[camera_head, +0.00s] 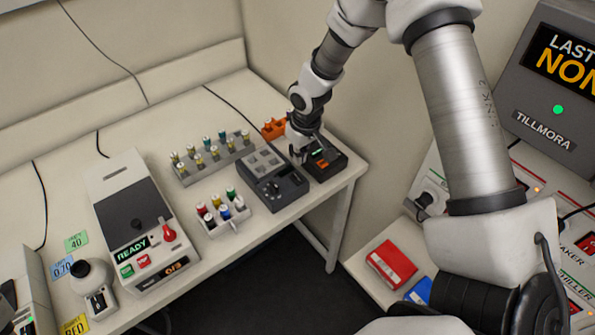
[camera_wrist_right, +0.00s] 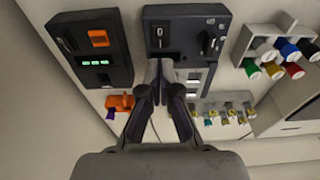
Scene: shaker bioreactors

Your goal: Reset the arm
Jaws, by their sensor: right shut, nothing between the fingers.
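My right arm reaches from the right side of the head view to the far end of the bench. My right gripper (camera_head: 300,156) hangs there beside the black device with an orange part and green lights (camera_head: 325,163). In the right wrist view the gripper (camera_wrist_right: 158,66) has its fingertips together with nothing between them. The fingertips show in front of the grey device with a dial (camera_wrist_right: 190,40); whether they touch it I cannot tell. The black device (camera_wrist_right: 92,48) is to their left. My left gripper is not in view.
A rack of vials (camera_head: 213,158), a holder with colored caps (camera_head: 222,212) and a machine reading READY (camera_head: 130,215) stand on the bench. An orange object (camera_head: 274,128) is behind the gripper. A TILLMORA panel (camera_head: 550,90) and a red item (camera_head: 391,264) are at the right.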

